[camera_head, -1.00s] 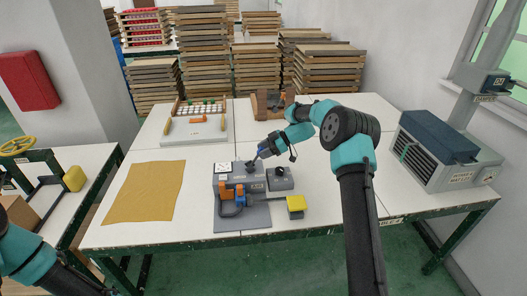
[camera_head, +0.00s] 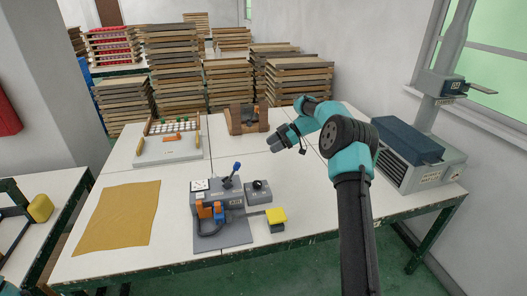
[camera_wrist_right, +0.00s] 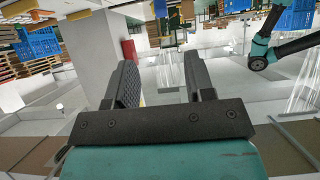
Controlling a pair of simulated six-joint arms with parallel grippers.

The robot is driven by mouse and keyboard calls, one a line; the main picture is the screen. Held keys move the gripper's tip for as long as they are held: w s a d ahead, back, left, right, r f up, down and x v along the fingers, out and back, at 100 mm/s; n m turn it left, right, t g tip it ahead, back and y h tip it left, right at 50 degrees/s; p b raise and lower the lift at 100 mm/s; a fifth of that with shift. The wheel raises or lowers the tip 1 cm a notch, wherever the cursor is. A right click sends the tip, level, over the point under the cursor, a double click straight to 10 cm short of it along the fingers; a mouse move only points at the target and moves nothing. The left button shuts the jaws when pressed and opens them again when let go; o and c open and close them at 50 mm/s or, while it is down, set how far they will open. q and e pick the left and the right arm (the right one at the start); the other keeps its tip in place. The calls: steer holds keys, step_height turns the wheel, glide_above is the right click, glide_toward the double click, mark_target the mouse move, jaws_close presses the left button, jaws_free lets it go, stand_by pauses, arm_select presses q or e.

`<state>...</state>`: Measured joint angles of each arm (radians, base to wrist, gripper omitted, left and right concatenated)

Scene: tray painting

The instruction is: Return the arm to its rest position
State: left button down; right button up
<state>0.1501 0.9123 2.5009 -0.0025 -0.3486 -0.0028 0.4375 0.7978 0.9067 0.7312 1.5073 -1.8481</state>
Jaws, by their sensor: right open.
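My right gripper (camera_head: 277,146) is above the middle of the white table (camera_head: 185,171), up and to the right of the grey control box (camera_head: 217,196). It is clear of everything. In the right wrist view my right gripper (camera_wrist_right: 158,84) has its two dark fingers well apart with nothing between them. My right arm comes in from the bottom right of the head view and bends at the black elbow joint. Only a small teal bit of my left arm shows at the bottom left corner of the head view; its gripper is out of frame.
The control box has a blue-knobbed lever (camera_head: 236,168), with a yellow block (camera_head: 277,216) beside it. A mustard cloth (camera_head: 118,217) lies at left. A bead frame (camera_head: 170,146) and a wooden holder (camera_head: 236,127) stand behind. A grey machine (camera_head: 411,157) is at right.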

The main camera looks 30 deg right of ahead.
steer(key=shift+s+d+r, duration=0.15)
steer(key=shift+d+r, duration=0.1)
steer(key=shift+d, duration=0.25)
